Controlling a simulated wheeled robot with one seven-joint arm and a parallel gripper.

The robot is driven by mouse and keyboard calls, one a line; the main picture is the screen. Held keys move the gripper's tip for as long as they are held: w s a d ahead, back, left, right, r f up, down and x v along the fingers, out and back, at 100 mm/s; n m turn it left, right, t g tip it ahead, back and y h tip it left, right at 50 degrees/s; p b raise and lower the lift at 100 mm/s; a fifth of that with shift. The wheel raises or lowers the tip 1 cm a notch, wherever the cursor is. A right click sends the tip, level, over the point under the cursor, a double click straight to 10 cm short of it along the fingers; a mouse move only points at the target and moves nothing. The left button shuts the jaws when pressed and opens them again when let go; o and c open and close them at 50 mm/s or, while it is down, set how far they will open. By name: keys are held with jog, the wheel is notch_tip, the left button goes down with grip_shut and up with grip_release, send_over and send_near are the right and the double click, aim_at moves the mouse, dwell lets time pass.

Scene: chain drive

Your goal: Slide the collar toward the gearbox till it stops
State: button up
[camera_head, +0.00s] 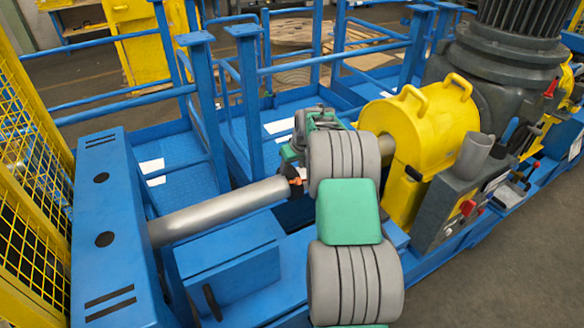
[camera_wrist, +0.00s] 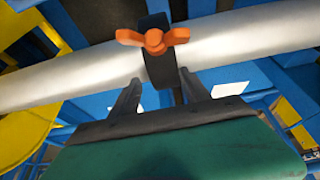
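The collar (camera_wrist: 158,62) is a black ring on the bare silver shaft (camera_wrist: 240,38), with an orange wing screw (camera_wrist: 152,40) on its face. In the head view only the orange wing screw (camera_head: 296,181) shows clearly; my arm hides most of the collar. The shaft (camera_head: 225,208) runs from the blue stand at left, behind my arm, to the yellow guard. The dark grey gearbox (camera_head: 452,68) stands at right behind that guard. In the wrist view my gripper (camera_wrist: 159,80) is open, its fingers apart on either side of the collar's lower part. I cannot tell whether either finger touches.
The yellow guard (camera_head: 428,122) with two handles covers the shaft's right end. The blue stand (camera_head: 110,240) and a blue box (camera_head: 232,262) lie at left. Blue railings (camera_head: 120,105) rise behind, yellow mesh (camera_head: 25,170) at far left. Bare shaft shows left of the collar.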

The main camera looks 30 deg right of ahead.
jog(key=shift+o, duration=0.5)
jog(key=shift+a, duration=0.15)
jog(key=shift+r, duration=0.1)
jog(key=b+v, duration=0.1)
jog(key=v, duration=0.6)
jog(key=shift+s+r, duration=0.15)
jog(key=shift+r, duration=0.2)
jog(key=s+a+r, duration=0.3)
jog(key=s+a, duration=0.3)
jog(key=a, duration=0.3)
jog(key=s+a+r, duration=0.4)
jog(key=s+a, duration=0.3)
jog(key=a, duration=0.3)
jog(key=s+a+f, duration=0.2)
jog(key=s+a, duration=0.1)
jog(key=s, duration=0.4)
jog(key=s+a+f+g, duration=0.1)
jog(key=s+a+f, duration=0.1)
jog(key=s, duration=0.6)
jog(key=shift+a, duration=0.85)
